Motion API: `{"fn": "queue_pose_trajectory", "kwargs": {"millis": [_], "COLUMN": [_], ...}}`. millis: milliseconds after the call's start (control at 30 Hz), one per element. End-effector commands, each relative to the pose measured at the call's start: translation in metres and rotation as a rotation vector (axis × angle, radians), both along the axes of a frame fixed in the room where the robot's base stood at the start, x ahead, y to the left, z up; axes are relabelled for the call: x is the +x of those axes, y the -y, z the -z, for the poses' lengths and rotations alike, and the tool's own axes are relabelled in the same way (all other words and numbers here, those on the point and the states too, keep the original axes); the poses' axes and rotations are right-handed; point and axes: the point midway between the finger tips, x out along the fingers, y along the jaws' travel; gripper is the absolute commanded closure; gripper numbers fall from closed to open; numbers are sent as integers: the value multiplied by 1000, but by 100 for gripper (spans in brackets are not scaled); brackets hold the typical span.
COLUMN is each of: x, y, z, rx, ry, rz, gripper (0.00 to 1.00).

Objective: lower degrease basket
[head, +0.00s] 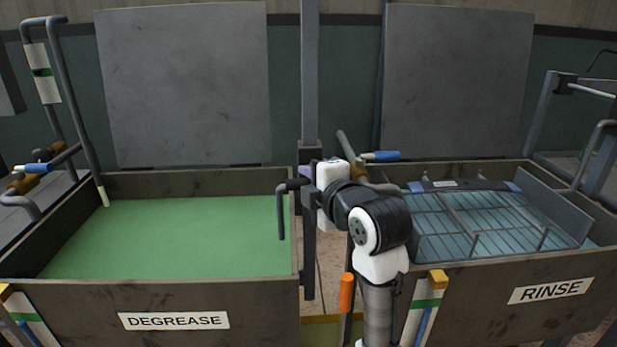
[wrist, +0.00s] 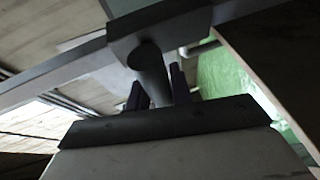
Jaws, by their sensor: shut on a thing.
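The tank labelled DEGREASE (head: 150,295) stands at the left, holding opaque green liquid (head: 175,235). No basket shows above this liquid. Between the tanks, a dark carriage (head: 309,155) sits on an upright post (head: 309,70). A dark bent rod (head: 281,210) from there hangs over the right end of the green liquid. My gripper (head: 308,182) is at the carriage, its fingers mostly hidden in the head view. In the wrist view, my gripper (wrist: 160,90) is shut on a round dark handle (wrist: 147,62) that sticks out of the carriage (wrist: 140,30).
The RINSE tank (head: 480,300) at the right holds a wire basket (head: 480,220) in bluish water. Blue-ended levers stand at the far left (head: 35,168) and behind my wrist (head: 380,156). An orange grip (head: 347,292) stands between the tanks, close to my arm.

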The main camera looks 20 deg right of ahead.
Motion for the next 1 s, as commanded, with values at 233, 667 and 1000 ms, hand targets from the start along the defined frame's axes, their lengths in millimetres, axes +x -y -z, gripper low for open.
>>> {"fn": "queue_pose_trajectory", "kwargs": {"millis": [233,667,1000], "x": [0,0,0], "y": [1,1,1], "z": [27,28,24], "rx": [3,5,1], "ry": [-8,-11,-3], "rz": [1,0,1], "gripper": [100,67,57]}}
